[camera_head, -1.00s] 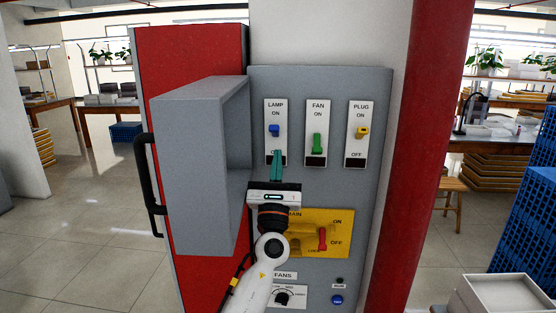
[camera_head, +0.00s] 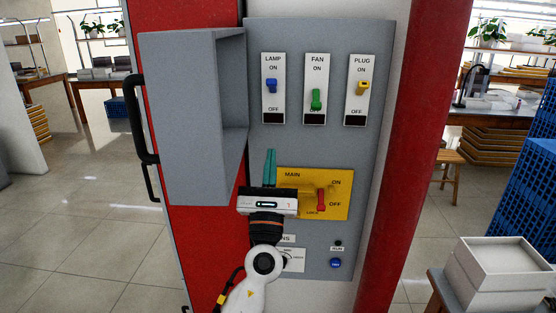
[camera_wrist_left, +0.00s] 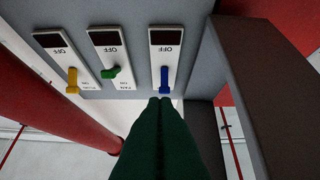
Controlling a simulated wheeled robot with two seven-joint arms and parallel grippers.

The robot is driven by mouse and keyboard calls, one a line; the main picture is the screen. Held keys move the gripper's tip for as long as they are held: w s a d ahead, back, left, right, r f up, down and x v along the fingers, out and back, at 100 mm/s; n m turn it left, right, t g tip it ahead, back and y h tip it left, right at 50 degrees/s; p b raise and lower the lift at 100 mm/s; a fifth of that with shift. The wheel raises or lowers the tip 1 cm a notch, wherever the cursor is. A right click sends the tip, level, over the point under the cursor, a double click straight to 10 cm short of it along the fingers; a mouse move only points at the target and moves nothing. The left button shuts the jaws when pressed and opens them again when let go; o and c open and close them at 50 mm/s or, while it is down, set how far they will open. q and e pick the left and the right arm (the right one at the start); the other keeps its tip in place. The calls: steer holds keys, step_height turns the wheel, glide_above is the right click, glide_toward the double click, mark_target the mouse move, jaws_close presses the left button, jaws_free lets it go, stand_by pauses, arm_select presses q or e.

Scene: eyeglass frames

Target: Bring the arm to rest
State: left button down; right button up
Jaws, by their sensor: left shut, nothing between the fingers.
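My left gripper (camera_head: 270,153) is shut and empty, with its teal fingers pointing up in front of the grey panel (camera_head: 230,85). The fingertips show below the LAMP plate and left of the yellow MAIN plate (camera_head: 341,180). In the left wrist view, the shut fingers (camera_wrist_left: 162,103) appear just under the blue lamp switch (camera_wrist_left: 164,78); contact cannot be told. The blue lamp switch (camera_head: 272,86), green fan switch (camera_head: 316,99) and yellow plug switch (camera_head: 363,87) sit in a row. A red lever (camera_head: 321,200) is on the MAIN plate. My right gripper is not in view.
A red column (camera_head: 425,130) is on the right. White boxes (camera_head: 495,265) stand at the lower right. Floor at left is clear.

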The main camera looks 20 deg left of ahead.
arm_select(q)
steer(key=w+f+n+g+h, duration=0.2)
steer(key=f+n+g, duration=0.15)
steer(key=f, duration=1.15)
steer(key=w+f+n+g+h, duration=0.2)
steer(key=f+n+g, duration=0.15)
steer(key=f, duration=1.15)
steer(key=s+f+n+g+h, duration=0.1)
steer(key=s+f+n+g, duration=0.3)
steer(key=f, duration=0.8)
steer(key=s+f+n+g+h, duration=0.1)
steer(key=s+f+n+g, duration=0.15)
steer(key=s+f, duration=0.65)
steer(key=s+f+n+g+h, duration=0.1)
steer(key=s+f+n+g, duration=0.9)
steer(key=s+f, duration=1.6)
steer(key=s+a+f+n, duration=0.1)
steer(key=s+n, duration=0.6)
steer(key=s, duration=0.8)
steer(key=shift+s+a+f+g, duration=0.2)
steer(key=shift+a+f+g, duration=0.25)
steer(key=shift+f, duration=0.4)
